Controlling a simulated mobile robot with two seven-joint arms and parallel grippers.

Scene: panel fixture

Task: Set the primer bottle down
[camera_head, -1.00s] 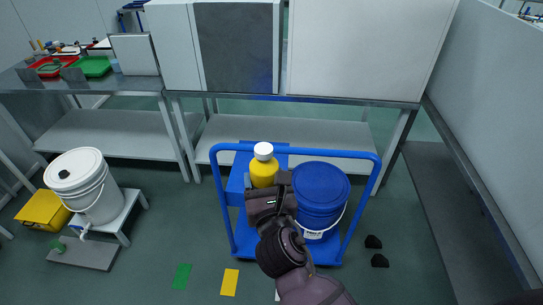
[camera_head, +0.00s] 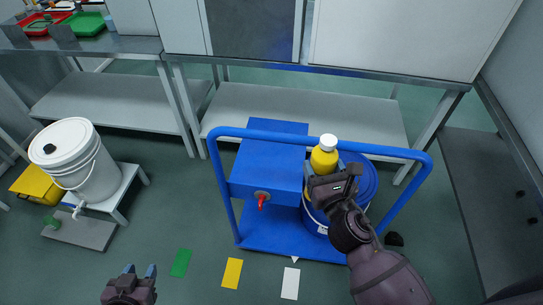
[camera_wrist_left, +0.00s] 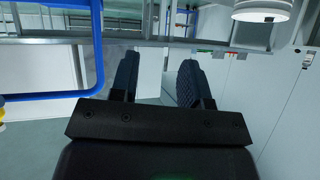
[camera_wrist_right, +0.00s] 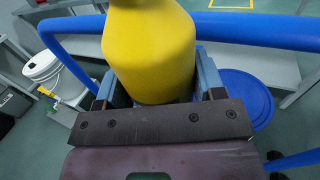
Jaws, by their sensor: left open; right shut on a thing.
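The yellow primer bottle (camera_head: 324,158) with a white cap is held in my right gripper (camera_head: 333,184). It looks upright, in front of the blue bucket in the head view. In the right wrist view the bottle (camera_wrist_right: 150,50) fills the space between the fingers, and its top is cut off. My left gripper (camera_head: 136,277) is low at the front left, open and empty. Its two spread fingers (camera_wrist_left: 155,80) show in the left wrist view. The bottle's base is mostly hidden by my right gripper and arm.
A blue cart (camera_head: 270,236) with a handle rail (camera_head: 270,137) carries a blue box (camera_head: 262,165) with a red knob and the blue lidded bucket (camera_head: 363,186). A white bucket (camera_head: 75,155) stands on a low stand at left. A grey bench (camera_head: 300,113) stands behind.

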